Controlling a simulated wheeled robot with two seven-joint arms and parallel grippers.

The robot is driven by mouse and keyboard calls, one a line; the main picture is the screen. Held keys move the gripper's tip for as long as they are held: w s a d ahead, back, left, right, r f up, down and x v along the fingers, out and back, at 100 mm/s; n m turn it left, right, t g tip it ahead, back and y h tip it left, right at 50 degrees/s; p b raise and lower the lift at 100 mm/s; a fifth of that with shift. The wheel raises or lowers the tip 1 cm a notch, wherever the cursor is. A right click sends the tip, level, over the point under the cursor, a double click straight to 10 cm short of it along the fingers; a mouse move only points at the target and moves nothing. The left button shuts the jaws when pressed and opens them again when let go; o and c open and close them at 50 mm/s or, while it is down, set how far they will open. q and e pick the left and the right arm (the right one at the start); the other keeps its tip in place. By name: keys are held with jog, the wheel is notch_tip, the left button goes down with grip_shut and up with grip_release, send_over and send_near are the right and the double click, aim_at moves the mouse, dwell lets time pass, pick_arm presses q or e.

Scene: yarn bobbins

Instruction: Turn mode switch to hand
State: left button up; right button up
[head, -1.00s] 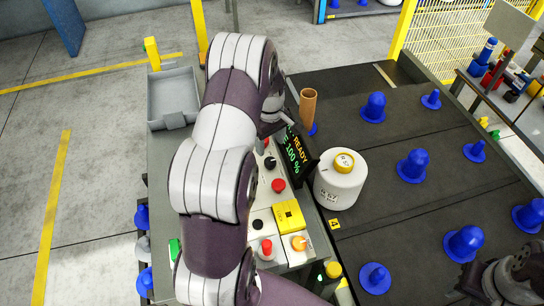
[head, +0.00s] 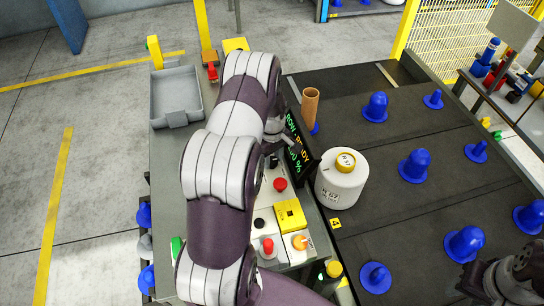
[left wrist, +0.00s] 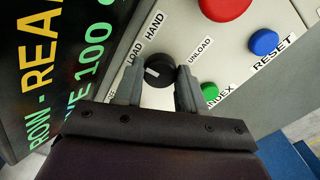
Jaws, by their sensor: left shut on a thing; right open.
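The mode switch is a black round knob (left wrist: 159,68) with a white pointer mark, on a pale panel. In the left wrist view it sits between the fingers of my left gripper (left wrist: 156,88), which is shut on it. The HAND label (left wrist: 154,25) is above the knob, LOAD (left wrist: 133,54) to its left and UNLOAD (left wrist: 199,50) to its right. The white mark points left, not up at HAND. In the head view my left arm hides most of the gripper and knob. My right gripper (head: 474,278) is partly in view at the lower right, open, away from the panel.
The display (head: 297,148) stands right beside the left gripper. A red button (head: 280,184), a yellow box (head: 289,214) and other buttons are close by. A white yarn bobbin (head: 340,182) stands right of the panel. Blue pegs stand on the dark table (head: 365,160).

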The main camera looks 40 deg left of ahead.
aim_at(272, 160)
pick_arm(q)
jog(key=m, duration=0.4)
jog(key=shift+m+p, duration=0.35)
jog(key=shift+m, duration=2.05)
jog(key=o, duration=1)
jog(key=shift+o, duration=0.2)
notch_tip(272, 160, up, 13)
jog(key=shift+b, duration=0.45)
